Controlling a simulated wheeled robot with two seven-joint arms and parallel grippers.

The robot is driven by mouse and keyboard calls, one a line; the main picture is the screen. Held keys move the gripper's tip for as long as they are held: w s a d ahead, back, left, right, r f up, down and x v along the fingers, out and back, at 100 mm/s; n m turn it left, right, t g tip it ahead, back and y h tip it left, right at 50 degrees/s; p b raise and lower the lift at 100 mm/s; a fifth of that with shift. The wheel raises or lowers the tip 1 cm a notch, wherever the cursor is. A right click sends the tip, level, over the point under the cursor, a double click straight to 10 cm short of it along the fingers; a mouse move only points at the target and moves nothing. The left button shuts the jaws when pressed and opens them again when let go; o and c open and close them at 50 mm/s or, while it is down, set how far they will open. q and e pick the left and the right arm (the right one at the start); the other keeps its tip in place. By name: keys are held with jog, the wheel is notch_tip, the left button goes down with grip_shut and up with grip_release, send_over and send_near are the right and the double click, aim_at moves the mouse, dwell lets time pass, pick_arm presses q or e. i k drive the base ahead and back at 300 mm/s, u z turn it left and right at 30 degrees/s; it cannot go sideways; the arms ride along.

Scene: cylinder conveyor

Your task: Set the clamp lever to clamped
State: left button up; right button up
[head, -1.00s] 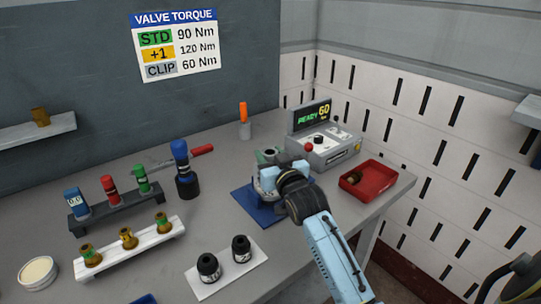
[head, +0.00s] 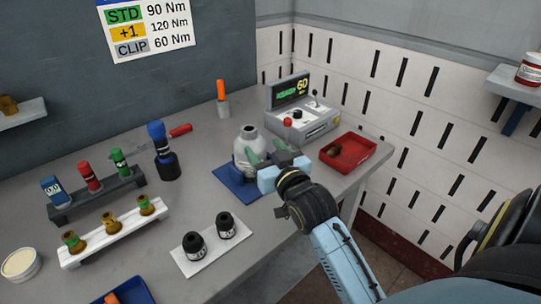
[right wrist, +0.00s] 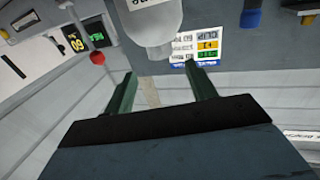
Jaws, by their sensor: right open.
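A grey-white valve body (head: 247,137) stands upright on a blue base plate (head: 236,186). My right gripper (head: 265,153) is open and empty, with its green fingers close to the valve body's near right side in the head view. In the right wrist view the open fingers (right wrist: 160,78) are apart, and the valve body (right wrist: 152,28) shows beyond them. A red ball knob (right wrist: 97,58) is left of the fingers there; in the head view a red knob (head: 288,122) is on the grey control box. I cannot tell for sure which part is the clamp lever. My left gripper is not in view.
The grey control box (head: 310,127) has a lit display (head: 290,90). A red tray (head: 358,153) lies to its right. A white plate (head: 208,256) with two black cups is in front. Tool and fitting racks stand left. An orange-handled tool (head: 222,92) stands behind.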

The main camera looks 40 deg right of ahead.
aim_at(287, 135)
jog(key=z, duration=1.35)
